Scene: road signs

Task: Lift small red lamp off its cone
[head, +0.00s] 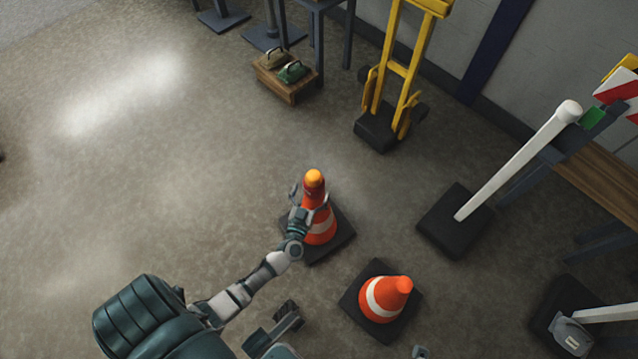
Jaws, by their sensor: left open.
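A striped orange and white cone (320,228) stands upright on a black square base in the middle of the head view. A small red lamp with an amber top (314,177) sits on the cone's tip. My left gripper (311,194) is open, with its fingers on either side of the lamp. I cannot tell whether the fingers touch the lamp. The gripper and wrist hide part of the cone's left side. My right gripper does not show clearly in this view.
A second cone (383,297), without a lamp, stands close by at the lower right. The floor at left is clear.

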